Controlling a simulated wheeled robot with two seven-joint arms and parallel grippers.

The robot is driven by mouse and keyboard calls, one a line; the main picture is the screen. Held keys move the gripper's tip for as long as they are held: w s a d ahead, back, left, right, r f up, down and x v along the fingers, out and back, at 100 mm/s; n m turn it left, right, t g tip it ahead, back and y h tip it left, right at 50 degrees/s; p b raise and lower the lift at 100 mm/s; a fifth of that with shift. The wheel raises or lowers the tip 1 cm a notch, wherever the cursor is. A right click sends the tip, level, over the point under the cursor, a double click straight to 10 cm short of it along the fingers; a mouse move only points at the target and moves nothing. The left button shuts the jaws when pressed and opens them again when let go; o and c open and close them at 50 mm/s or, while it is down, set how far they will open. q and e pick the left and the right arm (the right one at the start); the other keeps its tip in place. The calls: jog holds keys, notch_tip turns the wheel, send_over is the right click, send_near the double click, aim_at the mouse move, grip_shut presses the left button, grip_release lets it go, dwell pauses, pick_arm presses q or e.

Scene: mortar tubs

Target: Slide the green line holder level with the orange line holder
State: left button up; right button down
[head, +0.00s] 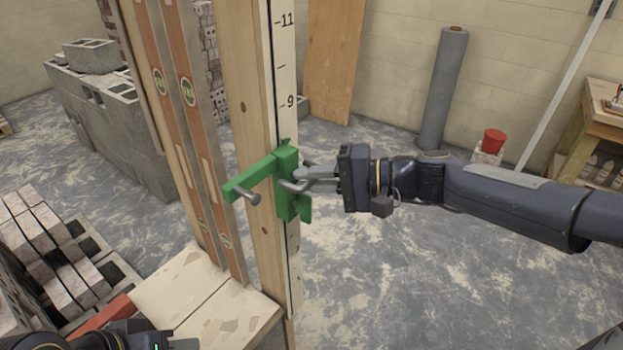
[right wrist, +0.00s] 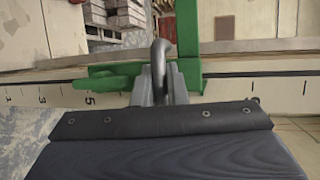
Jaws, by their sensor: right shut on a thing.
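The green line holder (head: 287,185) sits on the upright wooden post with a white number scale (head: 287,60), below the 9 mark. It also shows in the right wrist view (right wrist: 188,45), between the 5 and the 9, covering the marks between. My right gripper (head: 302,181) is shut on the holder's grey bent handle, on the right side of the post. Its fingers clasp the handle in the right wrist view (right wrist: 160,88). My left gripper (head: 183,344) shows only in part at the bottom left; its jaws are unclear. I see no orange line holder in either view.
Two wooden spirit levels (head: 190,130) lean left of the post. Grey blocks (head: 110,120) and stacked bricks (head: 50,250) stand further left. A grey roll (head: 443,90), a red tub (head: 493,141) and a workbench (head: 590,125) are behind my right arm.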

notch_tip(320, 180, down, 20)
jog(key=b, duration=1.9)
jog(key=shift+b, duration=0.35)
jog(key=c, duration=1.5)
grip_release()
jog(key=shift+r, duration=0.1)
jog(key=shift+o, duration=0.2)
jog(key=v, duration=0.8)
jog(key=shift+p, duration=0.4)
